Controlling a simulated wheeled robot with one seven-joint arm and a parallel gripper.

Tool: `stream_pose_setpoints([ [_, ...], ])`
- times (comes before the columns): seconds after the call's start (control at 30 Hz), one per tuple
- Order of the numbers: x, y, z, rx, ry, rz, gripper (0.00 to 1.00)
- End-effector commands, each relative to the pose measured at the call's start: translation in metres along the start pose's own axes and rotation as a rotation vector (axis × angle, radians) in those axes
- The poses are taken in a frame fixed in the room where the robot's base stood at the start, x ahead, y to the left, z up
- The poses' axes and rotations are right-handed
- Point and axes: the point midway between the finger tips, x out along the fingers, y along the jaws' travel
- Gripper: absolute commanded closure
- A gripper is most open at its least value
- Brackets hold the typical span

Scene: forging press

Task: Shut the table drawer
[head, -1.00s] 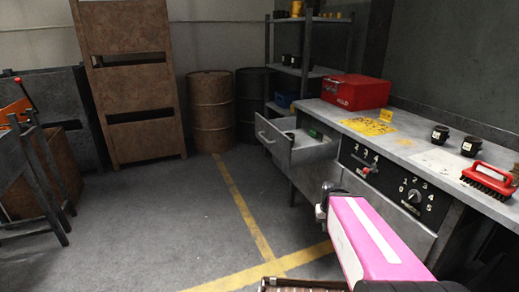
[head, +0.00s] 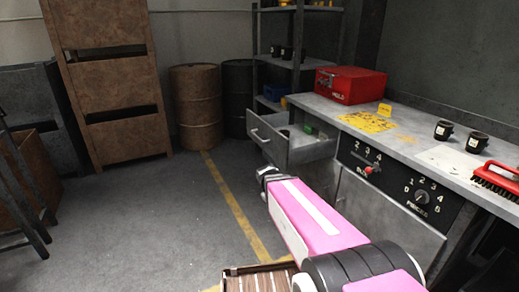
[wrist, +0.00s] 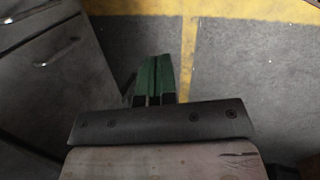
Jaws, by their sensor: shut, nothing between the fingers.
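The table drawer (head: 270,140) is grey metal with a bar handle and stands pulled open at the far left end of the grey workbench (head: 400,143). A few small items, one green, show inside it. My pink arm reaches forward in the head view, its visible far end low and in front of the drawer, apart from it in the picture. My gripper's green fingers (wrist: 154,78) show in the wrist view, shut together and empty over the floor. In the head view the fingers cannot be made out. A grey panel with a handle (wrist: 42,63) shows left of them.
On the bench are a red box (head: 350,85), black cups (head: 443,130) and a red brush (head: 498,180). A knob panel (head: 400,190) is in its front. Barrels (head: 196,105) and a shelf stand behind. The floor left of the drawer is clear.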

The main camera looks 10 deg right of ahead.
Motion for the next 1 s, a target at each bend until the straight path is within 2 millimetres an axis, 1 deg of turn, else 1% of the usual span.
stream_pose_setpoints([
  [0.03, -0.001, 0.002, -0.006, -0.04, -0.011, 0.028, 1.0],
  [0.27, -0.01, 0.013, -0.027, -0.249, -0.085, 0.176, 1.0],
  [0.37, -0.018, 0.018, -0.04, -0.358, -0.133, 0.256, 1.0],
  [0.47, -0.029, 0.023, -0.057, -0.488, -0.199, 0.353, 1.0],
  [0.57, -0.049, 0.027, -0.082, -0.649, -0.299, 0.48, 1.0],
  [0.67, -0.077, 0.028, -0.111, -0.821, -0.437, 0.625, 1.0],
  [0.7, -0.09, 0.026, -0.123, -0.882, -0.498, 0.681, 1.0],
  [0.77, -0.11, 0.023, -0.14, -0.963, -0.592, 0.76, 1.0],
  [0.8, -0.123, 0.02, -0.149, -1.008, -0.653, 0.806, 1.0],
  [0.9, -0.153, 0.011, -0.17, -1.089, -0.79, 0.9, 1.0],
  [1.0, -0.174, 0.002, -0.183, -1.133, -0.892, 0.961, 1.0],
])
